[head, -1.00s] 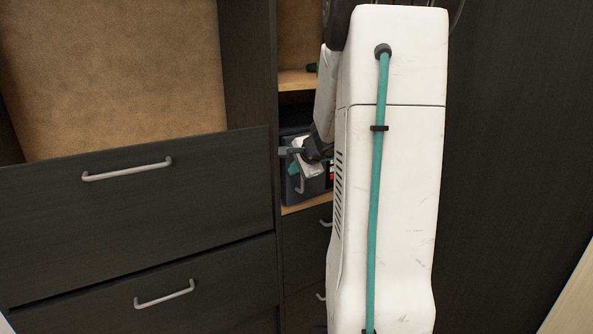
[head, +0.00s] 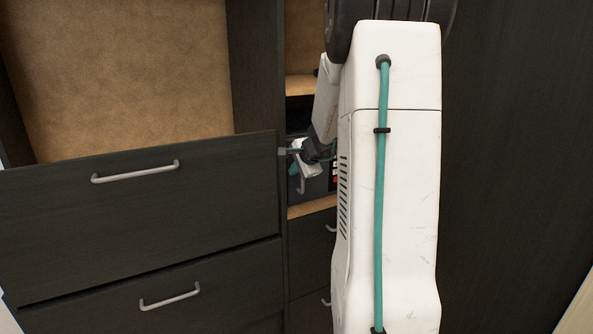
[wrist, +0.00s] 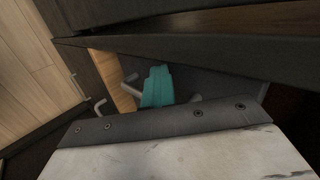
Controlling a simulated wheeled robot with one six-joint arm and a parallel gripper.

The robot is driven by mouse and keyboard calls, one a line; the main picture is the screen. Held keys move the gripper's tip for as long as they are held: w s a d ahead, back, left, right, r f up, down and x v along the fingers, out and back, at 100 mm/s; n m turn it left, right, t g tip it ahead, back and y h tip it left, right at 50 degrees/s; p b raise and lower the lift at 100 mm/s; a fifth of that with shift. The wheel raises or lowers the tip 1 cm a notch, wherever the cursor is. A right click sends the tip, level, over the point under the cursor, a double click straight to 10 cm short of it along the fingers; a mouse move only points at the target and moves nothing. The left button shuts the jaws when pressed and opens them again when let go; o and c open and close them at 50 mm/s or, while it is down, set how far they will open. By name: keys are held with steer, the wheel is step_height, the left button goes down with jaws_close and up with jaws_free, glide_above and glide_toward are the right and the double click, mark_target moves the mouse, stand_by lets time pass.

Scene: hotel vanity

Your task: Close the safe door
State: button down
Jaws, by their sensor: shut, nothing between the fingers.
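The dark safe sits in a shelf compartment in the head view, largely hidden behind my arm. Its front door (head: 318,185) shows a curved grey handle and part of a keypad with red and white buttons. The door looks shut or nearly so; I cannot tell if a gap is left. My gripper (head: 294,166) is in front of the door at its left part, with teal fingers. In the wrist view my gripper (wrist: 157,84) is shut and empty, its teal fingers together against or close to a dark panel. Contact is not clear.
A wide drawer front (head: 140,190) with a grey handle is left of the safe, with another below. A light wood shelf (head: 312,207) lies under the safe. A dark panel (head: 510,150) stands at the right. Wood floor (wrist: 35,65) shows in the wrist view.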

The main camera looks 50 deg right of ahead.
steer(key=s+a+f+v, duration=0.1)
steer(key=f+v, duration=0.1)
steer(key=v, duration=1)
steer(key=shift+s+a+r, duration=0.2)
steer(key=shift+s+r, duration=0.15)
steer(key=shift+s, duration=0.15)
